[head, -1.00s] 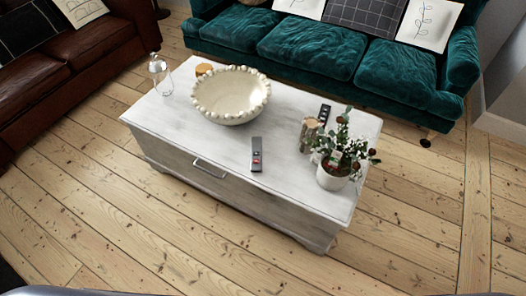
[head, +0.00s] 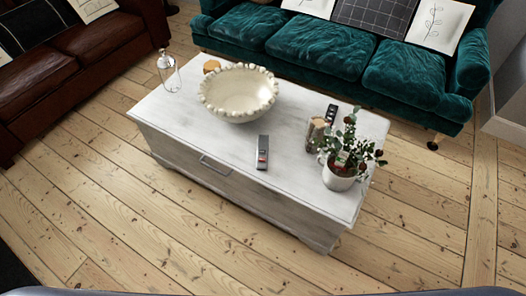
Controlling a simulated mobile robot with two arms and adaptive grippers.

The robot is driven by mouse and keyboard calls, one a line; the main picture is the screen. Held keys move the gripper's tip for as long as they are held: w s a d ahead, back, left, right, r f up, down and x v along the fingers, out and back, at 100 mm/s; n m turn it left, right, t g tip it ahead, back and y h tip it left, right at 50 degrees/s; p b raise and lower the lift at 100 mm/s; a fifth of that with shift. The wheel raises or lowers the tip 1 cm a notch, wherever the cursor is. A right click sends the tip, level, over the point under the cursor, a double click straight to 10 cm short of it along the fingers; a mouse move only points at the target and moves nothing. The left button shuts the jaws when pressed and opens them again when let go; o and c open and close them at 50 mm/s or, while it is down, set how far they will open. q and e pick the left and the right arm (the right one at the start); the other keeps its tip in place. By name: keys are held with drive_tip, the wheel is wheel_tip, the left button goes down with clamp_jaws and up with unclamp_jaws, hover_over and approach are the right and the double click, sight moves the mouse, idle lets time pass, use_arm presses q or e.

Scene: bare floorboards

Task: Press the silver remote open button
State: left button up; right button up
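The silver remote (head: 263,152) lies flat near the front edge of the white coffee table (head: 178,126). A second, black remote (head: 331,113) lies farther back on the right side of the table, partly near the candle holder. Neither of my grippers shows in the head view.
On the table stand a cream beaded bowl (head: 238,108), a glass bottle (head: 168,74), a wooden candle holder (head: 316,133) and a potted plant (head: 340,178). A green sofa (head: 315,45) stands behind, a brown leather sofa (head: 70,65) at left. Floorboards in front are clear.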

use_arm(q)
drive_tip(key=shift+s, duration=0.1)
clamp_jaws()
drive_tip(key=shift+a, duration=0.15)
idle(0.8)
